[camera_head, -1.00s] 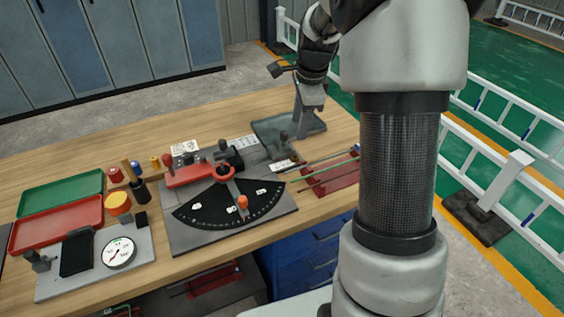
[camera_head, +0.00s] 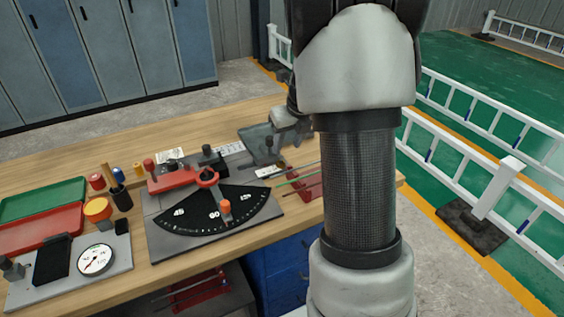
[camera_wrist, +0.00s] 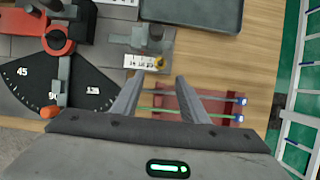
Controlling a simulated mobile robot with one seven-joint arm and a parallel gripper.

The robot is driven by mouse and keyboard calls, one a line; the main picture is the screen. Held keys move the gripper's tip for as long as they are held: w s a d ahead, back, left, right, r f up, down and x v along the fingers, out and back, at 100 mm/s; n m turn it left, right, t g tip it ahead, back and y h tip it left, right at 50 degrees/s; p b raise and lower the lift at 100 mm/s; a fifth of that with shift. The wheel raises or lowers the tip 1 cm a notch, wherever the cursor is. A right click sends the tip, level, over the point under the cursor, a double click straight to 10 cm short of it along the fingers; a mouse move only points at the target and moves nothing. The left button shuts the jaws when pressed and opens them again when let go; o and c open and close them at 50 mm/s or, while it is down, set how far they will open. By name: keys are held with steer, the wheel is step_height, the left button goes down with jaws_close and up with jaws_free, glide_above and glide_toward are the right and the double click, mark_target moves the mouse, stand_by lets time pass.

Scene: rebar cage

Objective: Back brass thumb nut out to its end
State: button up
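A small brass-coloured piece (camera_wrist: 159,62), which looks like the thumb nut, sits beside a white label strip (camera_wrist: 138,61) on a grey plate in the wrist view. Its thread and how far along it stands are too small to tell. My gripper (camera_wrist: 159,78) is open and empty, with its two fingers apart just on the near side of the brass piece and not visibly touching it. In the head view my gripper (camera_head: 288,132) is blurred and partly covered by my arm. The brass piece cannot be made out there.
A black angle dial (camera_head: 215,210) with a red lever stands left of the gripper. A red rack (camera_wrist: 178,103) with thin rods lies under the fingers. A grey tray (camera_wrist: 190,12) lies beyond. Red (camera_head: 40,230) and green trays and a gauge (camera_head: 96,260) are further left.

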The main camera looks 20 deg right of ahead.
mark_target(282, 162)
steer(key=b+x, duration=0.1)
steer(key=x, duration=0.8)
steer(key=shift+w+f, duration=0.1)
jaws_close()
steer(key=shift+b, duration=0.3)
steer(key=n, duration=0.1)
steer(key=n+y, duration=0.1)
steer(key=n, duration=0.2)
steer(key=shift+d+y, duration=0.25)
steer(key=shift+y, duration=0.15)
steer(key=shift+w+d+n+g+y+p, duration=0.1)
steer(key=shift+n+g+y+p, duration=0.45)
steer(key=shift+n, duration=0.8)
steer(key=shift+w+d+n+g+y+p, duration=0.2)
steer(key=shift+n+p, duration=0.55)
steer(key=shift+n, duration=0.6)
steer(key=shift+s+a, duration=0.15)
